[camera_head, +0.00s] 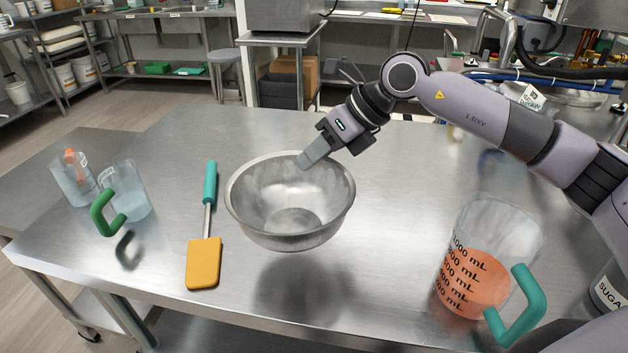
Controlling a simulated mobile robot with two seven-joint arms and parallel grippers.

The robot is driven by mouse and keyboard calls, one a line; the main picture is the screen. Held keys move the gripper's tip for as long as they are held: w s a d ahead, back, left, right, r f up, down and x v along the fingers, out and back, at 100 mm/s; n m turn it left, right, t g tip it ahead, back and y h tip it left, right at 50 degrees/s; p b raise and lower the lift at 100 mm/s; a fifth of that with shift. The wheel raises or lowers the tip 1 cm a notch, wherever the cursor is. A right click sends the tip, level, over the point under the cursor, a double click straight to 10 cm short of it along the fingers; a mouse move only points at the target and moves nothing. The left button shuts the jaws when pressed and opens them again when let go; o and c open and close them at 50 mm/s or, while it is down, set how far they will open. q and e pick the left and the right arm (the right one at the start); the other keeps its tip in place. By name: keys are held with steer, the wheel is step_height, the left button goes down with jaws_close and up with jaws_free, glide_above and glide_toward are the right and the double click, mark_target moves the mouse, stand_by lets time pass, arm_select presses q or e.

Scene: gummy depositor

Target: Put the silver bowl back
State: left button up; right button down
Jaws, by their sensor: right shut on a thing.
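The silver bowl (290,237) is upright, a little tilted, near the middle of the steel table. A dark blurred patch shows on the steel below it, and it looks held a little above the surface. My right gripper (311,157) comes in from the right and is shut on the bowl's far rim. The bowl looks empty. My left gripper is not in view.
A spatula (204,262) with a teal handle lies left of the bowl. A clear jug (128,190) and a smaller container (73,178) stand at the left. A measuring jug (478,265) with orange liquid stands at the right. The table (170,135) is clear behind the bowl.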

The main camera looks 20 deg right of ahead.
mark_target(315, 181)
step_height(315, 181, down, 6)
steer(key=shift+r, duration=0.15)
steer(key=c, duration=1.1)
jaws_free()
steer(key=v, duration=1.2)
steer(key=shift+b, duration=0.35)
